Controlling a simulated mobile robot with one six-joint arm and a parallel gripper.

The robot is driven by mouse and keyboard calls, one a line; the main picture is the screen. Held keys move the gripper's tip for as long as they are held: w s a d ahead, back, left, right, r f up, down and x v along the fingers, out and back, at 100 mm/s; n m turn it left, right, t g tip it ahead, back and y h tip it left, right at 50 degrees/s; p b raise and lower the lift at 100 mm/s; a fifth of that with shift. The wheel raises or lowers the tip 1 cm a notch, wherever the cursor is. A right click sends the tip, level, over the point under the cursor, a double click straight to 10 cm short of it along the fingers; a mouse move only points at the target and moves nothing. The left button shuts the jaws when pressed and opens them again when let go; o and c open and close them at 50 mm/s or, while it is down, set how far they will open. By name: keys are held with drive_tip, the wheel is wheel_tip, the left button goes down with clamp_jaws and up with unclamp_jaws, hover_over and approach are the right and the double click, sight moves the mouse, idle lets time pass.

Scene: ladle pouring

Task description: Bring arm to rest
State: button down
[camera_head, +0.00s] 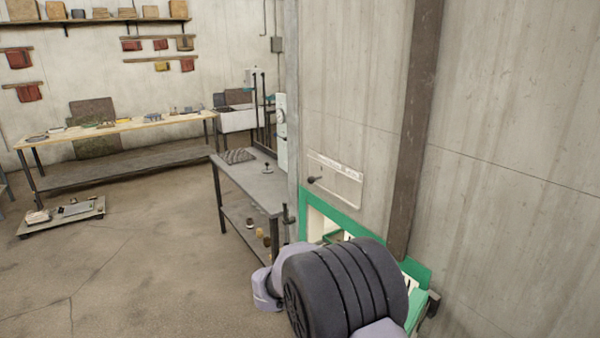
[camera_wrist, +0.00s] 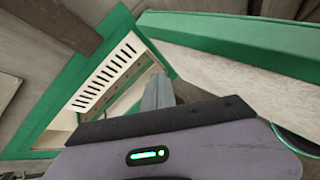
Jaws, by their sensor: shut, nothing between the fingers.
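My gripper (camera_wrist: 158,82) shows in the wrist view as grey fingers pointing away from the lilac wrist, shut and empty. It is in front of a green-framed opening (camera_wrist: 52,138) with a slotted cream panel inside. I cannot tell whether it touches the frame. In the head view my arm's dark ribbed joint and lilac links fill the bottom middle, and my gripper cannot be made out there. The same green-framed opening (camera_head: 316,204) is in the wall just behind my arm, partly hidden by it.
A rusty vertical beam (camera_head: 416,130) stands against the concrete wall, close to my arm. A metal table (camera_head: 254,186) is left of the opening. A long workbench (camera_head: 112,130) and a low cart (camera_head: 78,219) stand farther left. The floor at left front is clear.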

drive_tip(key=s+d+r+m+g+y, duration=0.2)
drive_tip(key=s+r+m+y, duration=0.4)
drive_tip(key=s+r+m, duration=0.65)
drive_tip(key=s+a+r+m+t+y, duration=0.3)
drive_tip(key=s+m, duration=0.1)
drive_tip(key=s, duration=0.4)
drive_tip(key=s+a+r+m+t+y, duration=0.25)
drive_tip(key=s+m, duration=0.25)
drive_tip(key=s, duration=0.3)
wheel_tip(320, 180, down, 12)
drive_tip(key=s+a+g+y+b, duration=0.1)
drive_tip(key=s+b, duration=0.1)
drive_tip(key=b, duration=0.8)
drive_tip(key=shift+s+f, duration=0.2)
drive_tip(key=shift+f, duration=0.05)
drive_tip(key=shift+m+g, duration=0.25)
